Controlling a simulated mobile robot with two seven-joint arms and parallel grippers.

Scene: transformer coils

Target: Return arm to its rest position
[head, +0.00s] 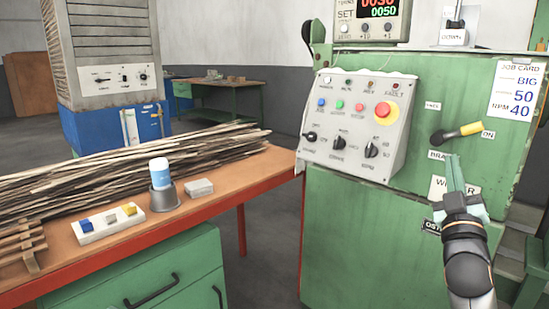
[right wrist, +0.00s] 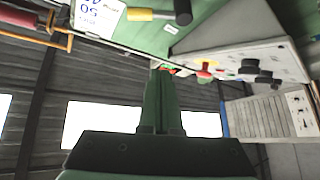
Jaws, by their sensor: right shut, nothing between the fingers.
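My right gripper (head: 455,178) is raised in front of the green machine's face at the right of the head view. Its fingers are shut with nothing between them, and they also show shut in the right wrist view (right wrist: 160,100). Behind it is the green machine (head: 345,235) with a sloped control panel (head: 350,160). A yellow-handled lever (head: 462,132) beside an ON label sits just above the fingertips, apart from them. The lever's yellow handle also shows at the top of the wrist view (right wrist: 145,14). My left gripper is not in view.
The panel has a red mushroom button (head: 384,111) and several knobs. A job card (head: 515,90) hangs at upper right. At left, a workbench (head: 215,205) carries wooden strips (head: 110,170), a blue-white can (head: 160,171) in a grey cup, and a white block tray (head: 108,228). Floor shows between bench and machine.

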